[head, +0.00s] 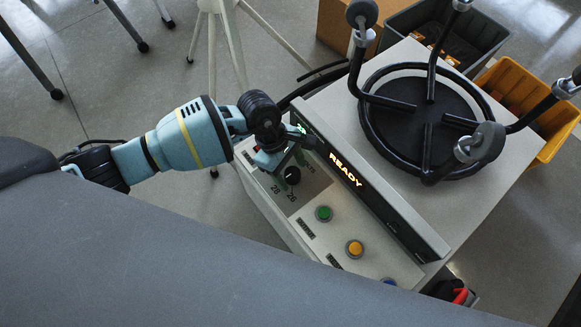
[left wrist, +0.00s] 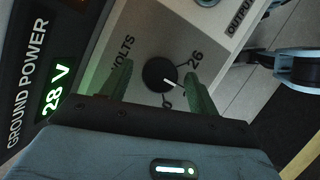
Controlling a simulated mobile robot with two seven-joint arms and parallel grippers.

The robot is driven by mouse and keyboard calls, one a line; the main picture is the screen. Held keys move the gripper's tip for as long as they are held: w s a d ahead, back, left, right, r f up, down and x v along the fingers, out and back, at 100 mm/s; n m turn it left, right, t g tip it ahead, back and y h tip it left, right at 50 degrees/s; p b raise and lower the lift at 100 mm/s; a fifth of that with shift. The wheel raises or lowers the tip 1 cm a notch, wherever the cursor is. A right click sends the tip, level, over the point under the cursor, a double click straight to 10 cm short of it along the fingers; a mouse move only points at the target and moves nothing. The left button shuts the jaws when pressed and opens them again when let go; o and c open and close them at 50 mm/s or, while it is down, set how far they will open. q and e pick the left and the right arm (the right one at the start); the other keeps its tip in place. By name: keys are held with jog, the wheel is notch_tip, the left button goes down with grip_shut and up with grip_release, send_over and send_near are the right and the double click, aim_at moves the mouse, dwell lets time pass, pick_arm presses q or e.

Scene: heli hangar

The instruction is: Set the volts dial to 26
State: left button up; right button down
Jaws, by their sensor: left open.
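The volts dial (left wrist: 159,73) is a round black knob on the light panel, with a white pointer mark aimed at the lower right in the left wrist view. The label 26 (left wrist: 195,60) stands to its upper right; the label by the pointer is partly hidden by a finger. The display (left wrist: 57,88) reads 28 V in green. My left gripper (left wrist: 157,92) is open, its fingers on either side of the dial, with no clear contact. In the head view the dial (head: 292,175) shows just beside my left gripper (head: 284,160). My right gripper is not in view.
A green button (head: 323,213) and a yellow button (head: 354,248) sit along the same panel. A raised sign reading READY (head: 346,170) runs behind them. A black wheeled frame (head: 430,115) lies on the cabinet top. Bins (head: 520,95) stand beyond it.

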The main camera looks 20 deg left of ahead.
pick_arm(q)
jog(key=c, duration=0.9)
jog(key=shift+c, duration=0.4)
jog(key=shift+r+n+p, duration=0.1)
jog(key=shift+n+p, duration=0.3)
jog(key=shift+s+n+t+p, duration=0.1)
jog(key=shift+n+t+p, duration=0.3)
jog(key=shift+n+p, duration=0.2)
jog(key=n+t+p, duration=0.1)
jog(key=n+p, duration=0.2)
jog(key=n+t+p, duration=0.1)
jog(key=n+p, duration=0.1)
jog(key=p, duration=0.1)
jog(key=shift+s+r+n, duration=0.1)
jog(key=shift+n, duration=0.3)
jog(key=shift+n+t+p, duration=0.3)
jog(key=shift+n+p, duration=0.2)
jog(key=shift+n, duration=0.1)
jog(key=shift+n+p, duration=0.5)
jog(key=shift+y, duration=0.3)
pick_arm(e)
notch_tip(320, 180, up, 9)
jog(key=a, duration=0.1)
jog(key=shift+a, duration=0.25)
pick_arm(q)
jog(key=shift+f, duration=0.2)
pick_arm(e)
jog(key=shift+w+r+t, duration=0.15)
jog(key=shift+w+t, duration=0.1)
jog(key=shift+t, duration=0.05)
